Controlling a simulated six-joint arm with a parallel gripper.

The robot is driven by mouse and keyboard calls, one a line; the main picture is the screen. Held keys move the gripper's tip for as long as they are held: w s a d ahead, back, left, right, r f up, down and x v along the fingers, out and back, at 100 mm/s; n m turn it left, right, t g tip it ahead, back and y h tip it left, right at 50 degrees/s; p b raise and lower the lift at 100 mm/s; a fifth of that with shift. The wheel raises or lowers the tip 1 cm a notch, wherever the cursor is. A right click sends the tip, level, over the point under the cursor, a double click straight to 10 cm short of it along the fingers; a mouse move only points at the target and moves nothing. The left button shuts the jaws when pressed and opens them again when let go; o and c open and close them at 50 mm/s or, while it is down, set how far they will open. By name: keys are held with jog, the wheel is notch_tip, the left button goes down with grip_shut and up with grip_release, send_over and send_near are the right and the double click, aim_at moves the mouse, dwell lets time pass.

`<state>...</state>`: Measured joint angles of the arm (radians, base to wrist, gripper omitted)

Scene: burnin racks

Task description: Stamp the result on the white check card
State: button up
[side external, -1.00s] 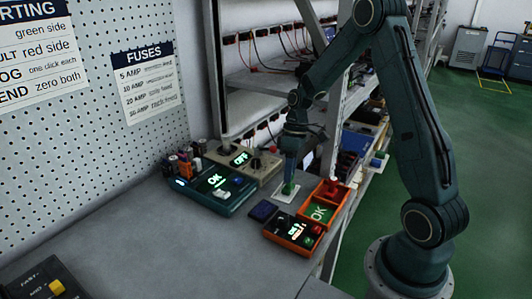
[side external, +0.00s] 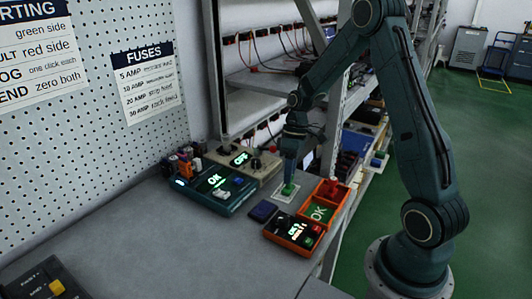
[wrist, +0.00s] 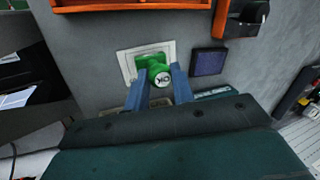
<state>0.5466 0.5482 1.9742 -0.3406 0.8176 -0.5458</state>
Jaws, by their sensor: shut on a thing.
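My gripper (wrist: 158,84) is shut on a green stamp (wrist: 160,74), with a blue finger on each side of it. The stamp also shows in the side view (side external: 289,189), upright below my gripper (side external: 290,181). It is over the white check card (side external: 278,198), which shows as a pale square in the wrist view (wrist: 127,66). The stamp's green lower part covers the card's middle. I cannot tell whether its face touches the card. A dark blue pad (side external: 263,211) lies beside the card.
An orange tray (side external: 327,190) with a red stamp (side external: 334,185) and a green OK label stands right of the card. An orange-edged box (side external: 290,236) sits nearer. A teal tester (side external: 222,195) reading OK is at left.

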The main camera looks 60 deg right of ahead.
jog(key=shift+r, duration=3.45)
jog(key=shift+r, duration=0.1)
jog(key=shift+s+r, duration=0.3)
jog(key=shift+r, duration=0.15)
jog(key=s+a+r, duration=0.3)
jog(key=s+r, duration=0.8)
jog(key=r, duration=0.1)
jog(key=shift+a+r+m, duration=0.25)
jog(key=shift+a+m, duration=0.05)
jog(key=shift+m, duration=0.1)
